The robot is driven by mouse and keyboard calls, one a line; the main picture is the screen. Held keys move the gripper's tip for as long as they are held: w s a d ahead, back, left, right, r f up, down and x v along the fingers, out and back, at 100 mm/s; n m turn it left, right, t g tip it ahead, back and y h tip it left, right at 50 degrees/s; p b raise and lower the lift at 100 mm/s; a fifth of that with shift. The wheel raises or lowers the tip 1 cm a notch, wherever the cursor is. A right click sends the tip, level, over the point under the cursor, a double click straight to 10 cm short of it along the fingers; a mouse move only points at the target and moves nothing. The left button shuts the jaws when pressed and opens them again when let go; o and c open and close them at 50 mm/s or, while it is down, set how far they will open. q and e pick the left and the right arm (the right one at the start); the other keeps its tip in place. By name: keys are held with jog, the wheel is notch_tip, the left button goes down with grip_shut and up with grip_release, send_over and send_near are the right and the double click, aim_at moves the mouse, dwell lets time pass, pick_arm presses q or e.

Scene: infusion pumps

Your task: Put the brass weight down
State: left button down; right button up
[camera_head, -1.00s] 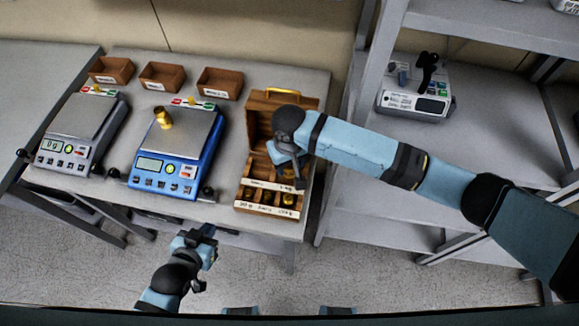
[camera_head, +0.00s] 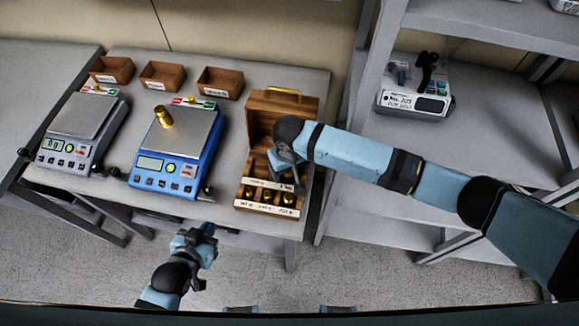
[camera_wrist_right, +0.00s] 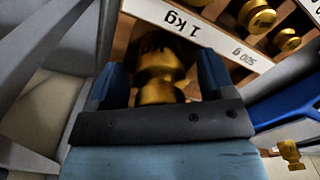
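A brass weight (camera_wrist_right: 158,85) stands between the fingers of my right gripper (camera_wrist_right: 162,85) in the right wrist view. The fingers are apart, with a narrow gap visible beside the weight, so the gripper looks open around it. The weight is beside the strip labelled "1 kg" of the wooden weight box (camera_head: 282,104); its underside is hidden. In the head view my right gripper (camera_head: 288,180) is low over the box and hides part of it. My left gripper (camera_head: 205,232) is in front of the table, away from the weights; its fingers are too small to judge.
Several brown trays (camera_head: 162,76) line the back. Other weights (camera_wrist_right: 258,15) sit in the box. A shelf (camera_head: 480,150) with a device (camera_head: 415,103) is at right.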

notch_tip(320, 180, up, 12)
jog(key=shift+r+b, duration=0.15)
jog(key=shift+b, duration=0.55)
